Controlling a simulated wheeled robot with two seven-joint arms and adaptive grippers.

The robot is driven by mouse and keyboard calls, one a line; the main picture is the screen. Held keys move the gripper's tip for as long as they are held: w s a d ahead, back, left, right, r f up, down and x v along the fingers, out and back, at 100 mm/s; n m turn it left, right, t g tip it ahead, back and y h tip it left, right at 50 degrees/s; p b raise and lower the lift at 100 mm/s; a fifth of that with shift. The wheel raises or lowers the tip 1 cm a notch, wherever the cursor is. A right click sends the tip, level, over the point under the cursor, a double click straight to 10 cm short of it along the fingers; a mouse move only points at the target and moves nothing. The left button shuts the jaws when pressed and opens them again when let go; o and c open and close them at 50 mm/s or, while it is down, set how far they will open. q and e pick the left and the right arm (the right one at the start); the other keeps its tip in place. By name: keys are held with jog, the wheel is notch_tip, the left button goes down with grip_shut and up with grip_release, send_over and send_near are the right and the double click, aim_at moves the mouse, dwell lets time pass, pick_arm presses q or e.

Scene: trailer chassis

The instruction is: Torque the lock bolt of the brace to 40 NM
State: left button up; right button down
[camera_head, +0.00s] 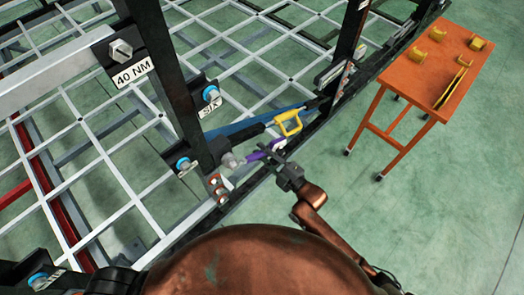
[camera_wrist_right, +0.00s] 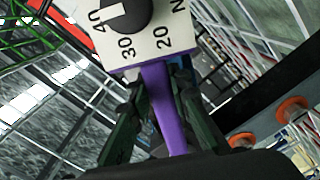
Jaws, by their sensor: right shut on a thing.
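My right gripper (camera_head: 284,166) is shut on the purple handle (camera_head: 257,155) of a torque tool, which also runs between dark fingers in the right wrist view (camera_wrist_right: 162,105). The tool's pale dial box (camera_wrist_right: 140,45) reads 40, 30, 20 and N; its black knob's white pointer faces the 40 side. The tool's pale head (camera_head: 231,160) is by a dark bracket at the chassis edge; contact cannot be told. A large hex bolt (camera_head: 121,49) sits beside a "40 NM" label (camera_head: 133,73) at upper left. Which bolt locks the brace is unclear. My left gripper is not visible.
A yellow handle (camera_head: 289,122) and blue bar (camera_head: 247,126) lie near the tool. Blue-ringed bolts (camera_head: 211,94) sit on dark uprights, one beside a "SIX" label. An orange table (camera_head: 420,75) with yellow parts stands right. Green floor is open at lower right.

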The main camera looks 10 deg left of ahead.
jog(key=shift+s+a+f+m, duration=0.25)
jog(key=shift+s+f+m, duration=0.05)
jog(key=shift+f+m, duration=0.2)
jog(key=shift+s+a+f+m, duration=0.25)
jog(key=shift+s+f+m, duration=0.1)
jog(key=shift+m, duration=0.15)
jog(key=shift+f, duration=0.1)
jog(key=shift+s+a+f+m, duration=0.55)
jog(key=shift+s+f+m, duration=0.1)
jog(key=shift+f+m, duration=0.2)
dwell(0.5)
jog(key=shift+s+a+f+m, duration=0.3)
jog(key=shift+s+a+m, duration=0.05)
jog(key=shift+s+m, duration=0.1)
